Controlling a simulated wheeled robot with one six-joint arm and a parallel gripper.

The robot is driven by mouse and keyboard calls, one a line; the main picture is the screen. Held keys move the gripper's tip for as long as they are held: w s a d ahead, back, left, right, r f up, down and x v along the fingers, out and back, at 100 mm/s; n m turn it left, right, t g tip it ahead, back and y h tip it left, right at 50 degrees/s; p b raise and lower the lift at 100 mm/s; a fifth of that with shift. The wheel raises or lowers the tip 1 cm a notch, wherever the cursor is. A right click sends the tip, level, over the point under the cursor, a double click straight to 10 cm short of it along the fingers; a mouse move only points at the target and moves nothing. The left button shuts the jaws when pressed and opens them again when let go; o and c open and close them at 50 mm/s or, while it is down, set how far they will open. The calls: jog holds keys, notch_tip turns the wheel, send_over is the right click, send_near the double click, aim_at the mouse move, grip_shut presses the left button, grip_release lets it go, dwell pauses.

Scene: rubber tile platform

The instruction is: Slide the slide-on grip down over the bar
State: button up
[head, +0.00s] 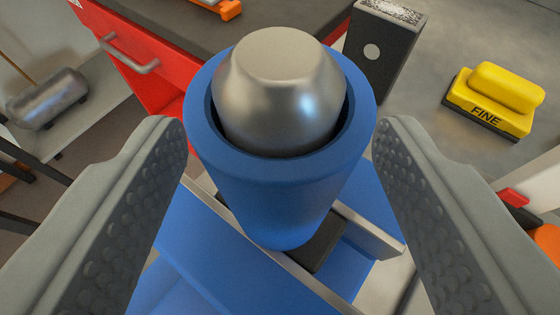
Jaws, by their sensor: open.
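The slide-on grip (270,190) is a blue sleeve in the middle of the head view. It is around the bar (280,85), whose silver rounded end with a flat top stands out above the grip's rim. The lower part of the bar is hidden inside the grip. My gripper (280,140) is open, with one grey studded finger on each side of the grip. A gap shows between each finger and the grip in this view.
A blue fixture with metal strips (235,240) lies below the grip. A red drawer cabinet (130,60) is at upper left, a black block (382,50) is behind right, and a yellow block marked FINE (495,100) is at right. A grey tank (48,98) is at far left.

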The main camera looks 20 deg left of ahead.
jog(key=v, duration=1.4)
jog(key=shift+s+d+r, duration=0.15)
jog(key=shift+r, duration=0.05)
dwell(0.6)
jog(key=s+d+r+m+t+h, duration=0.1)
jog(key=s+d+r+t+h, duration=0.1)
jog(key=s+d, duration=0.6)
jog(key=s+d+r+m+t+h, duration=0.2)
jog(key=s+d+r, duration=0.2)
jog(key=s+d, duration=0.4)
jog(key=s, duration=0.5)
jog(key=shift+r, duration=0.25)
